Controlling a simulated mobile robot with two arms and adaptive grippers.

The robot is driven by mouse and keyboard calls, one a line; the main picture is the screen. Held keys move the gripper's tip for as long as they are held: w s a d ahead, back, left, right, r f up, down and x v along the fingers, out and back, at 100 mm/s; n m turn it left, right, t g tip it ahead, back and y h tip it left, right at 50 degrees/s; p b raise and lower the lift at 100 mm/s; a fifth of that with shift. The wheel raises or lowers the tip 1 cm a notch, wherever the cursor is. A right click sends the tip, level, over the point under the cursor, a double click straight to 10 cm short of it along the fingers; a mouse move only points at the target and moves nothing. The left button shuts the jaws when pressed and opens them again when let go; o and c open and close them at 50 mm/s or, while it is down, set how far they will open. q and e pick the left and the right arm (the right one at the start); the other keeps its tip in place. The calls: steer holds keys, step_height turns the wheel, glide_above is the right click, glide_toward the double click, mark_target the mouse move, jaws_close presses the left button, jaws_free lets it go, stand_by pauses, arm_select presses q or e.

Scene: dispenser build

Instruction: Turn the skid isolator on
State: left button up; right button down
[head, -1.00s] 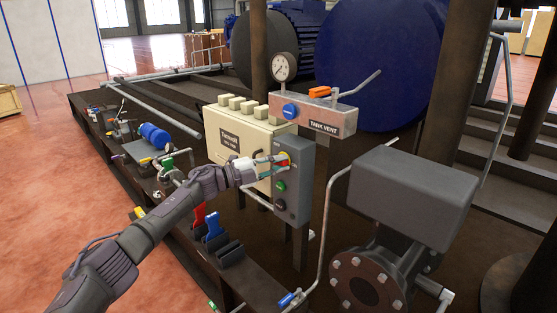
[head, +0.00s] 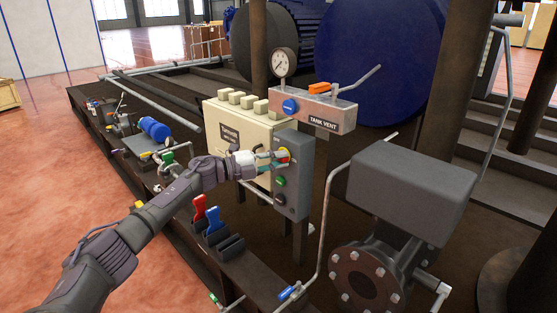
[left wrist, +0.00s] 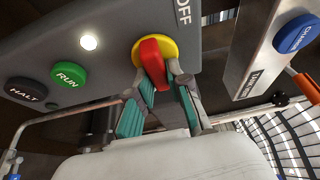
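The isolator switch is a red handle (left wrist: 153,62) on a yellow disc (left wrist: 170,48), on the grey control panel (head: 292,160) at the side of a cream cabinet. In the left wrist view, the word OFF shows beside the disc. The handle lies slightly slanted in that view. My left gripper (head: 280,158) is at the switch. In the left wrist view its teal-padded fingertips (left wrist: 163,78) sit on either side of the red handle and appear closed against it. In the head view the gripper partly hides the switch. My right gripper is not in view.
Below the switch are a green RUN button (left wrist: 69,74) and a dark HALT button (left wrist: 26,90). A lit white lamp (left wrist: 89,42) is beside them. The TANK VENT block (head: 320,112) with an orange-handled lever stands close by. A grey valve housing (head: 410,190) is at the right.

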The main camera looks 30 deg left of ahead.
arm_select(q)
steer(key=o, duration=0.4)
steer(key=shift+c, duration=0.2)
steer(key=v, duration=1.2)
